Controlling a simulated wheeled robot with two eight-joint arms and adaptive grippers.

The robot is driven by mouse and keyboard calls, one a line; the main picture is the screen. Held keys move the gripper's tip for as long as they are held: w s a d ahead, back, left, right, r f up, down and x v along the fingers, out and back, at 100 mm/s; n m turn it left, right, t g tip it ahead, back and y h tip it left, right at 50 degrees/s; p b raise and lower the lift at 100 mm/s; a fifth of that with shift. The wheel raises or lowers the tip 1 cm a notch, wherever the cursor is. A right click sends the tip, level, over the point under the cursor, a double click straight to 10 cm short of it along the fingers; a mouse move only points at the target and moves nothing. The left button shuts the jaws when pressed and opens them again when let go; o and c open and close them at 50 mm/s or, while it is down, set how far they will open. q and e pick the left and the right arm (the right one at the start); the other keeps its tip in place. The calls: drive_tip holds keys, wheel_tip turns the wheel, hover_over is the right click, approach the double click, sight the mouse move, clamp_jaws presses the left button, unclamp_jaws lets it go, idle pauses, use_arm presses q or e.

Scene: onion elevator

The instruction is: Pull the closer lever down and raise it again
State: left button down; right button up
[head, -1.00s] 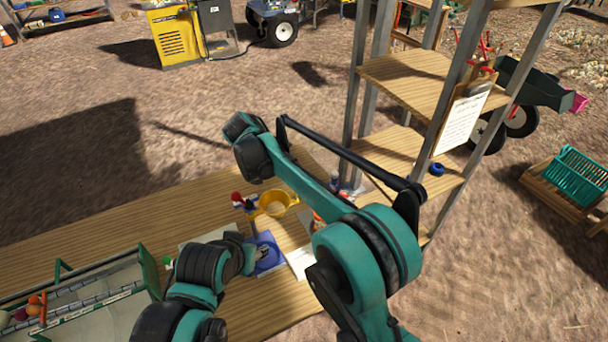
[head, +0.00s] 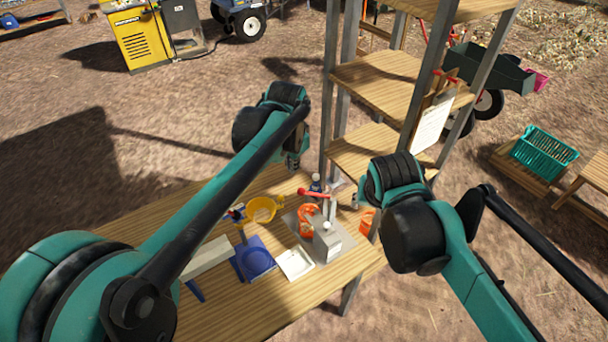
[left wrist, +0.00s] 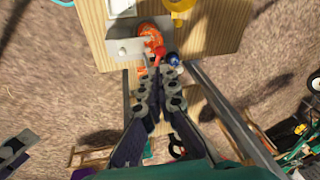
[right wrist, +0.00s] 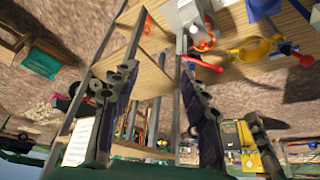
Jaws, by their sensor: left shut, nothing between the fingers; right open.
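A wooden shelf rack (head: 375,85) with metal posts rises close behind the table, between my arms.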

use_arm(q)
drive_tip(key=w+d+f+m+g+p, duration=0.1)
drive_tip(key=w+d+f+m+p, duration=0.15)
drive_tip(key=w+d, duration=0.45)
drive_tip(key=a+f, duration=0.3)
drive_tip(key=f, duration=1)
drive_tip(key=shift+w+m+y, duration=0.15)
drive_tip(key=shift+m+y, duration=0.15)
drive_tip(key=shift+m, duration=0.15)
use_arm(e)
drive_tip(key=s+d+f+n+t+y, duration=0.1)
drive_tip(key=s+d+n, duration=0.1)
drive_tip(key=s, duration=0.5)
drive_tip(key=shift+s+d+f+t, duration=0.3)
drive_tip(key=shift+s+d+f, duration=0.05)
drive_tip(key=shift+d+f, duration=0.05)
use_arm(q)
drive_tip(key=shift+f, duration=0.1)
drive_tip(key=shift+a, duration=0.1)
